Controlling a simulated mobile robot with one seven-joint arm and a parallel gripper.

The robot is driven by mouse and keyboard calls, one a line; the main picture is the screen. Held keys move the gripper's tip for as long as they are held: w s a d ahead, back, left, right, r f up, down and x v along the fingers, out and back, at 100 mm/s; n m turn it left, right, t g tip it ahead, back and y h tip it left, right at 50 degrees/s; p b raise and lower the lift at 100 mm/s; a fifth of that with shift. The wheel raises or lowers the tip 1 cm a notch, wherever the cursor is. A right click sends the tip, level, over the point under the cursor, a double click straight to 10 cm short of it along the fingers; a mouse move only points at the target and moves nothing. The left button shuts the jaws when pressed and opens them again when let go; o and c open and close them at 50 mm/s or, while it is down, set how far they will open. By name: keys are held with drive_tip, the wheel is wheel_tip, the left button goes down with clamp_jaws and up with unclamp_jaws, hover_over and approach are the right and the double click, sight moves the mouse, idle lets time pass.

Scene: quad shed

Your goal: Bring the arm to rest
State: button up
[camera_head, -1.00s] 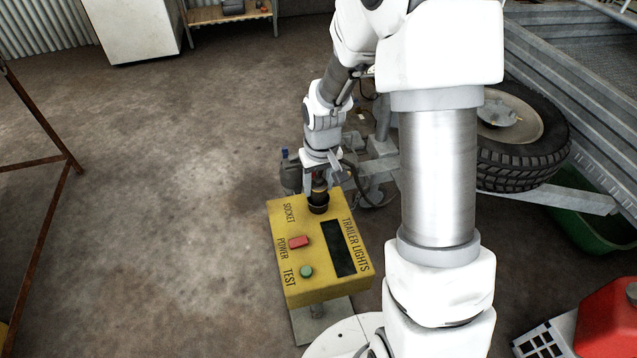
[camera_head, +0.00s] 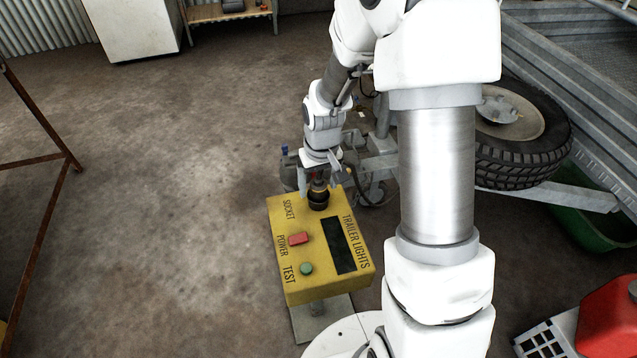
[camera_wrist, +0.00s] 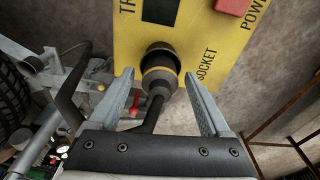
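The yellow trailer lights test box (camera_head: 318,283) stands on a post in front of me, with a red power button (camera_head: 299,239), a green test button (camera_head: 306,269) and a dark display (camera_head: 338,246). A black plug (camera_head: 318,197) sits in its socket, and a dark cable runs back from it. The plug also shows in the wrist view (camera_wrist: 160,76). My gripper (camera_head: 320,182) is at the socket end of the box. In the wrist view my gripper (camera_wrist: 160,95) is open, its fingers spread on both sides of the plug and cable with gaps between.
A trailer with a spare wheel (camera_head: 515,140) and grey side panels is at the right. A red container (camera_head: 608,318) and a white crate (camera_head: 547,340) are at the lower right. A rusty metal frame (camera_head: 42,159) is at the left. The floor between is clear.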

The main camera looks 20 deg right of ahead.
drive_tip(key=shift+o, duration=1.1)
drive_tip(key=shift+r, duration=0.1)
drive_tip(key=shift+r+p, duration=3.6)
drive_tip(key=shift+r, duration=0.85)
